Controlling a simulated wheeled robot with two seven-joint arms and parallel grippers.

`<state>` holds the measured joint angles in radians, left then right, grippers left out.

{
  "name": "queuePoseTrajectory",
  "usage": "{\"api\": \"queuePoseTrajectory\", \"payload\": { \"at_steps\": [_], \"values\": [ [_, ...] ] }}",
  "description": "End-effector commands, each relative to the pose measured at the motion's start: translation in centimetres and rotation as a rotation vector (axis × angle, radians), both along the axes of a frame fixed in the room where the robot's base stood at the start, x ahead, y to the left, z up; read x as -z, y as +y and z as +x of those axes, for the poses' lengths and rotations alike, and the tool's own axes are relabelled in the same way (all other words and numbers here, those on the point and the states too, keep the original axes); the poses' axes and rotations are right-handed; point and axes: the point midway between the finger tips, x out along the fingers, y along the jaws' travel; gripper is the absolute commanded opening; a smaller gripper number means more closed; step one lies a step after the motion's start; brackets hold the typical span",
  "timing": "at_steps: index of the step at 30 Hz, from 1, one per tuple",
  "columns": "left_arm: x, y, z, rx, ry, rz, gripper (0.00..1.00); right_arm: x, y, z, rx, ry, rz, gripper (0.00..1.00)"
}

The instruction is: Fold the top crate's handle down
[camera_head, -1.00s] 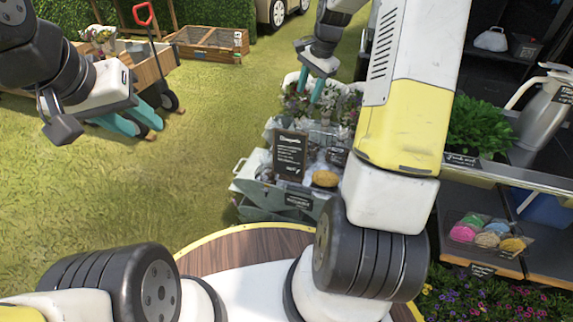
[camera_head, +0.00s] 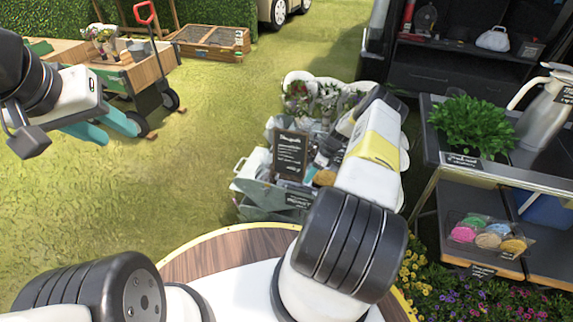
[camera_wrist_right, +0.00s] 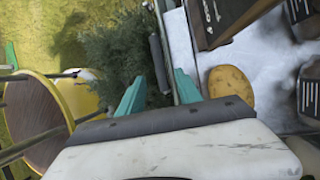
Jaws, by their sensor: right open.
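The top crate (camera_head: 247,165) is pale grey and sits on a stack in the middle of the head view, filled with goods. In the right wrist view, a dark cylindrical grip (camera_wrist_right: 158,62), which looks like part of its handle, runs beside the crate's rim (camera_wrist_right: 181,55). My right gripper (camera_wrist_right: 160,92) is open, its teal fingers pointing at the grip and rim; the grip lies just beyond the gap, and contact cannot be told. In the head view my right arm mostly hides this gripper. My left gripper (camera_head: 106,130) is open and empty at the left, over grass.
A dark sign (camera_head: 290,155) stands in the crate. White pots with plants (camera_head: 325,90) are behind. A shelf cart (camera_head: 490,170) with a metal jug (camera_head: 543,110) stands to the right. A wooden cart (camera_head: 130,75) is at the far left. Grass left of the crates is clear.

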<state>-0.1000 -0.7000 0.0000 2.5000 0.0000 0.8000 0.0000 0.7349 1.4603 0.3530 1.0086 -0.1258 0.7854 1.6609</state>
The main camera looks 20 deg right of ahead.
Motion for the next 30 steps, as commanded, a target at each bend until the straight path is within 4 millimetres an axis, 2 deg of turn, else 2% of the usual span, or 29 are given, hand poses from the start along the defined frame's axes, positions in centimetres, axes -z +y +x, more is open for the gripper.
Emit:
{"api": "queuePoseTrajectory", "payload": {
  "at_steps": [15,20,27,30],
  "values": [
    [0.0,0.0,0.0,0.000,0.000,0.000,0.36,6.4,2.9,0.5,0.006,0.003,0.003,0.41],
    [0.0,0.0,0.0,0.000,0.000,0.000,0.36,7.1,3.2,0.6,0.006,0.002,0.003,0.41],
    [0.0,0.0,0.0,0.000,0.000,0.000,0.36,7.2,3.3,0.6,0.005,0.002,0.003,0.41],
    [0.0,0.0,0.0,0.000,0.000,0.000,0.36,7.2,3.3,0.6,0.005,0.002,0.003,0.24]
  ]
}}
